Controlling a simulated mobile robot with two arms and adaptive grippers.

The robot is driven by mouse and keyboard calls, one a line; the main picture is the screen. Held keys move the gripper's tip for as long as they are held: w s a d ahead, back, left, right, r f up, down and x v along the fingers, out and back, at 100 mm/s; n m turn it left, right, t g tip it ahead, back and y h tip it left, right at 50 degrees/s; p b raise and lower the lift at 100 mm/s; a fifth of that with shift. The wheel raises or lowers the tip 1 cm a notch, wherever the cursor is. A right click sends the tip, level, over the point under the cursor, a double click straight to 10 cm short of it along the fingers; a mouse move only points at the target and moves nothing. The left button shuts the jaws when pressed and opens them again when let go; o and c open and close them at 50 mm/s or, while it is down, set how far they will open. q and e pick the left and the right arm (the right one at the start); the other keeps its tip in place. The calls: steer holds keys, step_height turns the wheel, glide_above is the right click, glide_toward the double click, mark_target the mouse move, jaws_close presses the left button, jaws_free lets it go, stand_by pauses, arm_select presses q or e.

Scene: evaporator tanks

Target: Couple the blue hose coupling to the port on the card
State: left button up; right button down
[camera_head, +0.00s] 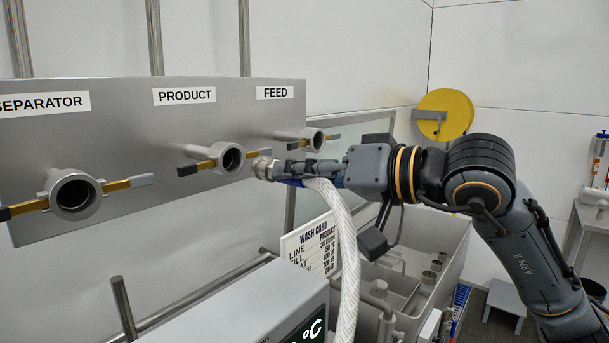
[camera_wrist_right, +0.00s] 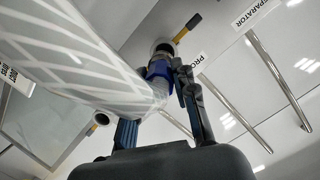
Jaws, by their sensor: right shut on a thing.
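The blue hose coupling (camera_head: 290,182) has a metal end (camera_head: 263,168) and a white braided hose (camera_head: 347,260) hanging from it. My right gripper (camera_head: 293,170) is shut on the coupling, whose metal end points left at the PRODUCT port (camera_head: 231,159), close in front of it. In the right wrist view the blue coupling (camera_wrist_right: 160,68) overlaps a round port (camera_wrist_right: 164,48) beside the PRODUCT label; I cannot tell whether they touch. The wash card (camera_head: 312,240) reads LINE PRODUCT, partly covered by the hose. My left gripper is out of view.
The grey panel (camera_head: 120,115) also carries the SEPARATOR port (camera_head: 75,194) and FEED port (camera_head: 315,139), with yellow-banded handles. FEED is just behind my right gripper. A grey display box (camera_head: 250,303) and an open metal tank (camera_head: 430,275) stand below.

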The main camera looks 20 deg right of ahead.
steer(key=shift+w+r+p+x, duration=0.1)
steer(key=shift+r+p+x, duration=0.05)
steer(key=shift+x, duration=0.65)
steer(key=shift+w+r+p+x, duration=0.1)
steer(key=shift+r+p+x, duration=0.1)
steer(key=shift+x, duration=0.65)
steer(key=shift+r+p+x, duration=0.15)
steer(key=shift+x, duration=0.65)
steer(key=shift+d, duration=0.1)
steer(key=shift+b, duration=0.6)
steer(key=shift+r+p+x, duration=0.15)
steer(key=shift+x, duration=0.75)
steer(key=shift+r+p+x, duration=0.15)
steer(key=shift+x, duration=0.8)
steer(key=c, duration=1)
jaws_free()
steer(key=shift+w+d+f, duration=0.1)
steer(key=shift+w, duration=0.05)
steer(key=v, duration=1.2)
